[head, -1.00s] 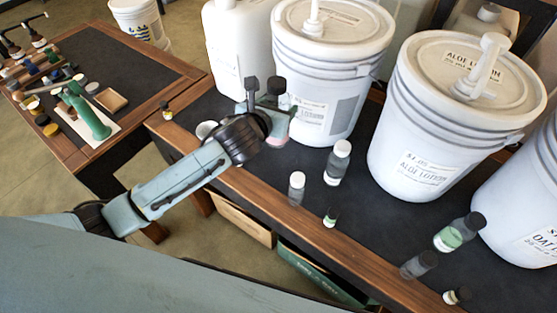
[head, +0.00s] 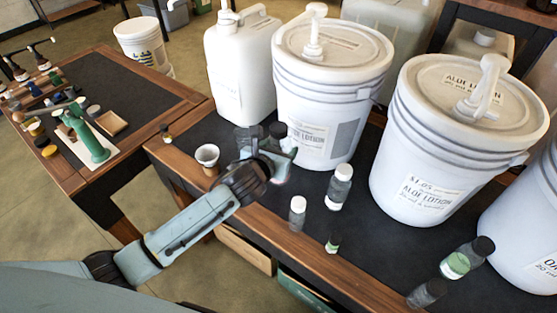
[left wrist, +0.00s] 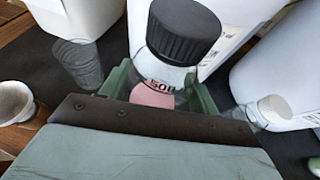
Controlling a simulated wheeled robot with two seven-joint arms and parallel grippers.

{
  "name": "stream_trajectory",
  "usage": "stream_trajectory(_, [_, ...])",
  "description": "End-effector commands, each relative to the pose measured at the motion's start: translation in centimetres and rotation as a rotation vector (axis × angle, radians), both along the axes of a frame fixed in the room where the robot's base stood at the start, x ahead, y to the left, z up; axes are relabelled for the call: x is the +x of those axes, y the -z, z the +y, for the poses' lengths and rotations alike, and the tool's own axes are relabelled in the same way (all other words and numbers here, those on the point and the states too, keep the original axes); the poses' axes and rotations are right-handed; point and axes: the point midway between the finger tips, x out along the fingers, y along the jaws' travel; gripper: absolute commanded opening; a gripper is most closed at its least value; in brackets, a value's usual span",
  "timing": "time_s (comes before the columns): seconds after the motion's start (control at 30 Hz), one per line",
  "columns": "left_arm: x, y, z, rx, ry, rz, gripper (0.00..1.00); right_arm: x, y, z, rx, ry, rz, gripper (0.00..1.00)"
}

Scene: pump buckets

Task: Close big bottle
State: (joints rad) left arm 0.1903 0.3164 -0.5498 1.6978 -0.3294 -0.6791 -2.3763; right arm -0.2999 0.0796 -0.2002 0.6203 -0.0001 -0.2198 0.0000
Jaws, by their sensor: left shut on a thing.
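A clear bottle with a black cap (left wrist: 184,30) and pink contents stands between the green fingers of my left gripper (left wrist: 160,90) in the left wrist view. The gripper is shut on this bottle, and the cap sits on its top. In the head view the left gripper (head: 275,157) is at the table's left part, in front of a white bucket, with the black cap (head: 278,130) showing above it. The bottle's base is hidden, so I cannot tell whether it touches the table. My right gripper is not in view.
A clear open container (left wrist: 78,62) and a white cup (head: 207,155) stand left of the gripper. White-capped bottles (head: 340,185) (head: 297,212) stand to its right. Large white pump buckets (head: 333,85) (head: 450,135) and a white jug (head: 240,70) line the back. Bare dark tabletop lies at centre right.

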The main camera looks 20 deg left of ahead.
Motion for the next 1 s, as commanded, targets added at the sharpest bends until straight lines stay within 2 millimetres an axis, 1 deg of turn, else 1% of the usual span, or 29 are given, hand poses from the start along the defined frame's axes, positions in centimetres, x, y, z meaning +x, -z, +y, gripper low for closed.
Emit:
stream_trajectory(0.17, [0.0, -0.1, 0.0, 0.000, 0.000, -0.003, 0.00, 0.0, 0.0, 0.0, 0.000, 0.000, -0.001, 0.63])
stream_trajectory(0.27, [0.0, 0.9, 0.0, -0.001, -0.002, 0.000, 0.00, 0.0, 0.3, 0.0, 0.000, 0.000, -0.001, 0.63])
stream_trajectory(0.4, [0.0, 3.1, -0.1, -0.002, -0.001, 0.001, 0.00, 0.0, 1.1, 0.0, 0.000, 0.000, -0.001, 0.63])
stream_trajectory(0.47, [0.0, 3.6, 0.0, -0.002, -0.001, 0.000, 0.00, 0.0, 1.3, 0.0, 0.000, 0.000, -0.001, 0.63])
stream_trajectory(0.73, [0.0, 3.6, 0.0, 0.001, 0.000, -0.003, 0.00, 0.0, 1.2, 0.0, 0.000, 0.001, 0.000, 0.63])
stream_trajectory(0.83, [0.0, 3.9, 0.0, 0.002, 0.001, -0.002, 0.00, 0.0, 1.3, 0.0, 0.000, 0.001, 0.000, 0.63])
stream_trajectory(0.87, [0.0, 4.0, 0.0, 0.002, 0.001, 0.001, 0.62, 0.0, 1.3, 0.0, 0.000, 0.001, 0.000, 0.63])
stream_trajectory(1.0, [0.0, 4.0, 0.0, 0.001, 0.000, 0.000, 0.81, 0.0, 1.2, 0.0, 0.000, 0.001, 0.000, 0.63])
